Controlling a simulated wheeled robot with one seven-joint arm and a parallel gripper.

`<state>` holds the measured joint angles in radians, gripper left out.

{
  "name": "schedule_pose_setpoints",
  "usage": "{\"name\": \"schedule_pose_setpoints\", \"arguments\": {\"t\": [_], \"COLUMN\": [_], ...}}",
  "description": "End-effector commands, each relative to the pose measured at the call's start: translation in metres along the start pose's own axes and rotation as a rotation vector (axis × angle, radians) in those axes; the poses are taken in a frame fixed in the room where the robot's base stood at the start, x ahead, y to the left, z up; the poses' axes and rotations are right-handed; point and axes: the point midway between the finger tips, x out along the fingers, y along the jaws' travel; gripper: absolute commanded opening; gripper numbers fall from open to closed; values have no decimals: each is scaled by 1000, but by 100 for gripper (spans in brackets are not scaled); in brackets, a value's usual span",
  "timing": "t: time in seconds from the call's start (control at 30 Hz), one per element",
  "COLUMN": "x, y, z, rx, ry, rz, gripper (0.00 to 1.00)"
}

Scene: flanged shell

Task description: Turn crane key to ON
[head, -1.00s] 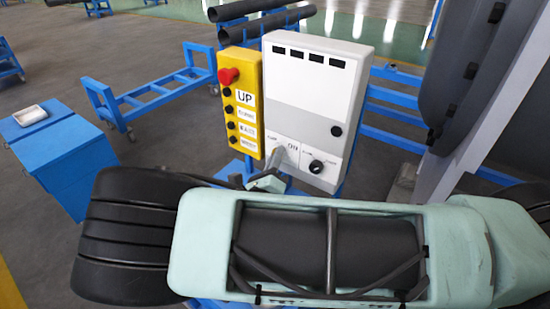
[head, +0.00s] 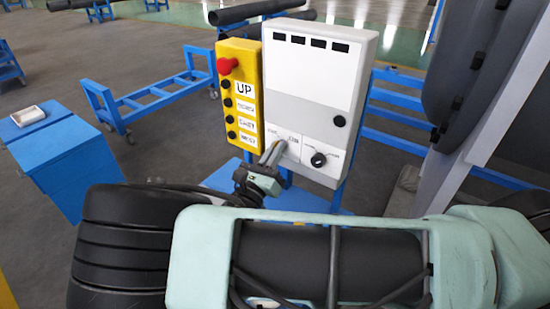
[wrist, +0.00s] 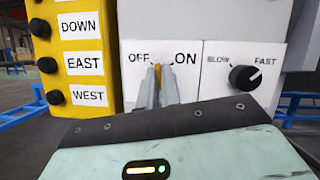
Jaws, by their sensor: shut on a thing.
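The white control box (head: 315,90) carries a crane key switch on its lower panel, labelled OFF and ON. In the wrist view my gripper (wrist: 160,88) reaches up to this switch. Its two grey fingers are shut on a thin yellowish crane key (wrist: 158,76), mostly hidden between them. The key sits between the OFF label (wrist: 139,57) and the ON label (wrist: 186,58); its exact angle is hard to tell. In the head view my gripper (head: 276,149) touches the lower left of the panel, and the key is hidden.
A black SLOW/FAST knob (wrist: 244,77) is right of the switch. The yellow button box (head: 239,95), with a red stop button (head: 227,66), adjoins on the left. A blue cabinet (head: 60,150) and a blue trolley (head: 150,95) stand further left.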

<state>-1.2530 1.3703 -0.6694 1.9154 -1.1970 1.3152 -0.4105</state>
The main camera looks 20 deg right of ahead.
Motion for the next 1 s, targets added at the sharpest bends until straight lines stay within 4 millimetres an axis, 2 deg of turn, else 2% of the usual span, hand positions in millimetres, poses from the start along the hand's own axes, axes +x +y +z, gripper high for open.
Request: {"name": "schedule_pose_setpoints", "arguments": {"t": [0.6,1.0], "x": [-1,-1], "y": [4,5], "z": [-1,1], "rx": [542,817], "ry": [1,1], "rz": [-223,-338], "gripper": [0,0]}}
